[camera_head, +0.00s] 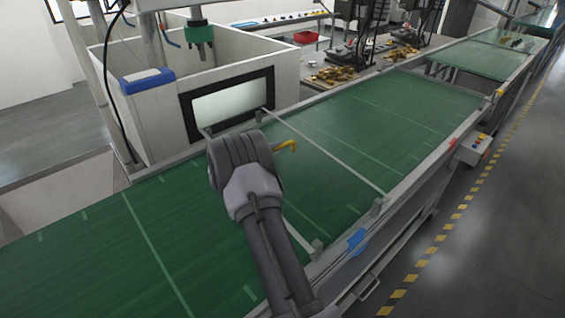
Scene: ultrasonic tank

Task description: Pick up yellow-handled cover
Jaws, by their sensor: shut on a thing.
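My gripper (240,158) is seen from behind over the green conveyor, in front of the white tank's window. My own wrist hides its fingertips. It is shut on the yellow-handled cover, of which a bent yellow piece (287,146) shows just right of the wrist. The rest of the cover is hidden behind my arm, so I cannot tell its tilt or whether it touches anything below.
The green conveyor (390,115) is clear on both sides of my arm. The white tank (170,105) stands behind it, with a dark-framed window (253,84). A thin grey bar (330,157) crosses the belt. A control box (474,147) juts out at the right.

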